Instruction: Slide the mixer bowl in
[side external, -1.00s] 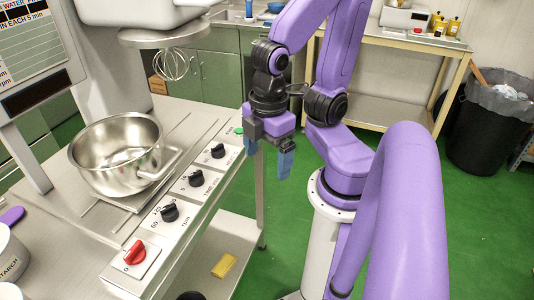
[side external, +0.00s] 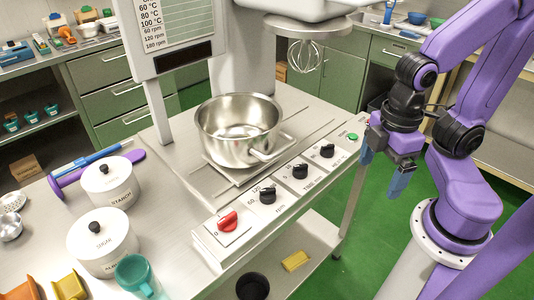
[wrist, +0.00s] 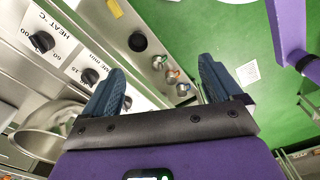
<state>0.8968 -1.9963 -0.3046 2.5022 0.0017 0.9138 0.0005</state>
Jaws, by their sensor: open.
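The steel mixer bowl (side external: 237,148) sits upright on a flat plate (side external: 225,177) on the steel machine top. Its loop handle (side external: 272,153) points toward the row of knobs. The whisk (side external: 306,55) hangs from the mixer head (side external: 306,24), behind and to the right of the bowl. My gripper (side external: 400,178) is right of the control panel, points downward and is apart from the bowl. In the wrist view my gripper (wrist: 160,80) has its blue fingers spread with nothing held, and the bowl (wrist: 45,135) shows at the lower left.
A control panel (side external: 285,190) with a red knob (side external: 228,221), black knobs and a green button (side external: 353,137) runs along the near edge. Lidded white pots (side external: 108,183) and a teal mug (side external: 138,274) stand left. A yellow block (side external: 295,261) lies on the lower shelf.

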